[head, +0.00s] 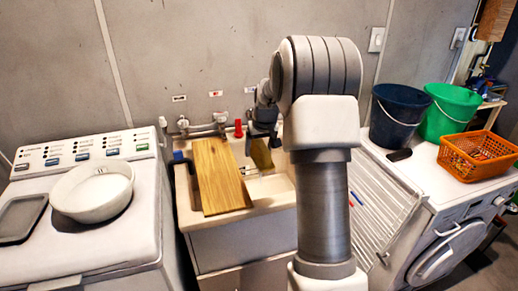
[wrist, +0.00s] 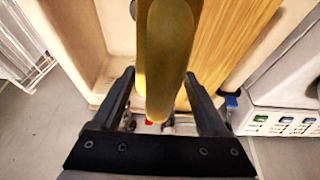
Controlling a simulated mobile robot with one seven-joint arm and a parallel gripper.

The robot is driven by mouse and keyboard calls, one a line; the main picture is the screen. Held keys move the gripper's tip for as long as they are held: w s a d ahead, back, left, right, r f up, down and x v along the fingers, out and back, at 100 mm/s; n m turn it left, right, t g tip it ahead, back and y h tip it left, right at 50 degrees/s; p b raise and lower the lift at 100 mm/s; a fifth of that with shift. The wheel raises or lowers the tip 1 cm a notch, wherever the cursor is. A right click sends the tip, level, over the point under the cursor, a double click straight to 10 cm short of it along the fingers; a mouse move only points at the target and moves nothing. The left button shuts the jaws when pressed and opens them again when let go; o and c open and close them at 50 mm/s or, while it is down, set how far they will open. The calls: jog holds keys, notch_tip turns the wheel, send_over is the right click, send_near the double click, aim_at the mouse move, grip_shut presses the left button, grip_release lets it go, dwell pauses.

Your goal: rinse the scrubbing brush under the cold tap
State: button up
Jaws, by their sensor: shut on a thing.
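My gripper (head: 262,138) is over the right part of the sink (head: 225,222), partly hidden behind my arm. It is shut on a long olive-yellow thing (head: 261,154), which I take to be the scrubbing brush. In the wrist view the brush (wrist: 164,50) runs lengthwise between the two fingers of my gripper (wrist: 160,80). No bristles can be made out. Taps (head: 220,118) stand along the wall behind the sink, under small labels too small to read. A red piece (head: 238,128) and a blue piece (head: 178,156) show by the sink. No running water is visible.
A wooden board (head: 218,178) lies across the sink's left part, close beside the brush. A washing machine (head: 80,240) with a white basin (head: 93,192) stands left. At right are a drying rack (head: 375,205), dark bucket (head: 398,115), green bucket (head: 448,110) and orange basket (head: 476,155).

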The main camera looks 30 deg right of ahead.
jog(key=shift+s, duration=0.3)
jog(key=s+a+f, duration=0.4)
jog(key=s+a, duration=0.1)
jog(key=a, duration=0.2)
jog(key=s+a+f+n, duration=0.1)
jog(key=s+a+f, duration=0.3)
jog(key=a, duration=0.4)
jog(key=s+a+f+n+y, duration=0.1)
jog(key=s+a+f, duration=0.3)
jog(key=s+a, duration=0.2)
jog(key=shift+a, duration=0.9)
jog(key=shift+d+n, duration=0.15)
jog(key=shift+n, duration=0.15)
